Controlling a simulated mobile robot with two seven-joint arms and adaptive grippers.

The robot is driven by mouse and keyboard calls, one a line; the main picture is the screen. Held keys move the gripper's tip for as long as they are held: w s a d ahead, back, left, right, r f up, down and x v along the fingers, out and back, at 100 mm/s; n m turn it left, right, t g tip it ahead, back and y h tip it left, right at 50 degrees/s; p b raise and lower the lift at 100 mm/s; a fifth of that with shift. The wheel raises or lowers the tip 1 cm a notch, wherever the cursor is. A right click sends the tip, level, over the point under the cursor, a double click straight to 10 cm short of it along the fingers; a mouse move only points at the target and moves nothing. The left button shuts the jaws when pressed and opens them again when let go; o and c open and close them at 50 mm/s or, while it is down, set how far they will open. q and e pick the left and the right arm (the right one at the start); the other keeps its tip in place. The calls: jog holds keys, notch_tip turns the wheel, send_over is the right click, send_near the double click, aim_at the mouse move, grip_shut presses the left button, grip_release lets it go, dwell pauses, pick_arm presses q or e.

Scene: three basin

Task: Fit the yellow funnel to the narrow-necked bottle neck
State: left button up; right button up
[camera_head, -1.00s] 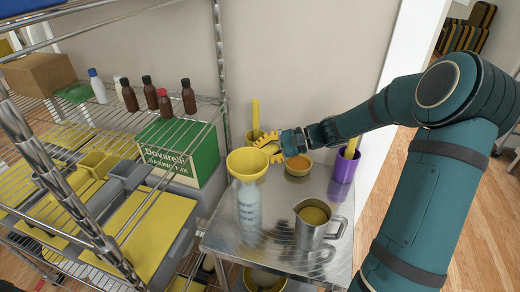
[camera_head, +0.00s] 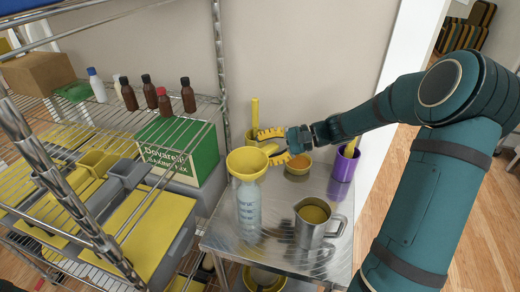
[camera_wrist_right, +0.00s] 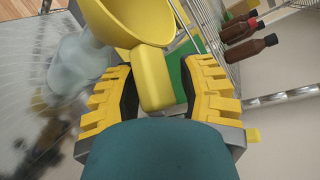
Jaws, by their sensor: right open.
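The yellow funnel (camera_head: 245,161) sits mouth up at the top of the pale narrow-necked bottle (camera_head: 248,206), which stands upright on the metal table. The funnel's spout and the bottle neck are hidden, so I cannot tell how deep it sits. My right gripper (camera_head: 268,147) is open to the right of the funnel. In the right wrist view, the funnel (camera_wrist_right: 135,22) has its handle (camera_wrist_right: 153,75) between my spread yellow fingers (camera_wrist_right: 160,95), with gaps on both sides. The bottle (camera_wrist_right: 75,65) also shows there at the left. My left gripper is not in view.
A steel jug (camera_head: 312,224) stands right of the bottle on the table (camera_head: 285,258). Behind are a bowl (camera_head: 298,168) and a purple cup (camera_head: 342,180). A wire shelf with brown bottles (camera_head: 165,102) and a green box (camera_head: 182,148) lies left.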

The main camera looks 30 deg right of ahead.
jog(key=v, duration=1)
jog(key=shift+s, duration=0.15)
jog(key=shift+d+r, duration=0.1)
jog(key=shift+d, duration=0.05)
